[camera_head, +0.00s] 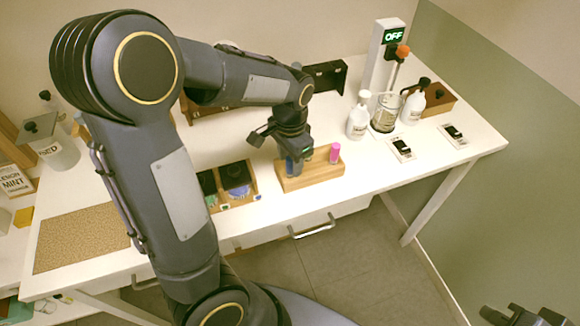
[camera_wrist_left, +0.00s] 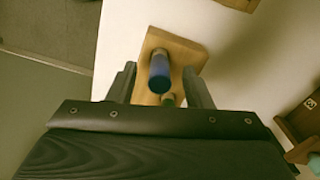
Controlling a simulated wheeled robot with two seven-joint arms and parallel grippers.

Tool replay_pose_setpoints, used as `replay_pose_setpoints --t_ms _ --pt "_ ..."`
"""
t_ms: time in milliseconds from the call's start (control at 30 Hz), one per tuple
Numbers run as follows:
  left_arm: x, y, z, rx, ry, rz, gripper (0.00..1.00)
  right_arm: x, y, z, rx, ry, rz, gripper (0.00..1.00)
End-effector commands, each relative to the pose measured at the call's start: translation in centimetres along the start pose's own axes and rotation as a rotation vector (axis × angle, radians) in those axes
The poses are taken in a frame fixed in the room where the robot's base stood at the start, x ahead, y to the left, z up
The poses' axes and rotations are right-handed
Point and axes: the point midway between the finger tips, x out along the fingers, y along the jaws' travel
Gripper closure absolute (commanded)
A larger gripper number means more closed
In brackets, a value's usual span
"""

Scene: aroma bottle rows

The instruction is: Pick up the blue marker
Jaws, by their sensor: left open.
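The blue marker (camera_wrist_left: 160,75) stands in a wooden block (camera_head: 312,172). In the head view it shows only in part (camera_head: 291,167), beneath my left gripper (camera_head: 296,158). My left gripper is open, and in the left wrist view its two fingers (camera_wrist_left: 160,86) are on either side of the marker with gaps. A pink marker (camera_head: 335,153) stands near the right end of the block. A greenish marker top (camera_wrist_left: 168,100) shows beside the blue one in the left wrist view. My right gripper (camera_head: 525,317) is partly cut off at the bottom right of the head view.
An open wooden box with dark compartments (camera_head: 234,183) sits just left of the block. White bottles (camera_head: 358,120), a glass beaker (camera_head: 384,113) and a stand with an OFF display (camera_head: 392,37) are behind to the right. Two small scales (camera_head: 402,149) lie in front of them.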

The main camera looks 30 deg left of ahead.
Motion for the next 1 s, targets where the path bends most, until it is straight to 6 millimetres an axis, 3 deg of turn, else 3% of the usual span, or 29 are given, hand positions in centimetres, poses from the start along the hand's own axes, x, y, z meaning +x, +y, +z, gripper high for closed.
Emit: replay_pose_setpoints --t_ms 233,600,867,1000 --pt "0.2 0.0 0.0 0.0 0.001 0.0 0.54 0.0 0.0 0.0 0.0 0.0 0.0 1.0" --pt "0.1 0.0 0.0 0.0 0.001 0.0 1.0 0.0 0.0 0.0 0.0 0.0 0.0 1.0" --pt "-0.2 0.0 -0.1 0.001 0.003 0.0 1.0 0.0 0.0 0.0 0.0 0.0 0.0 1.0" --pt "-2.1 0.0 -0.1 0.002 0.007 -0.002 1.0 0.1 0.0 0.1 0.0 0.0 0.0 1.0"
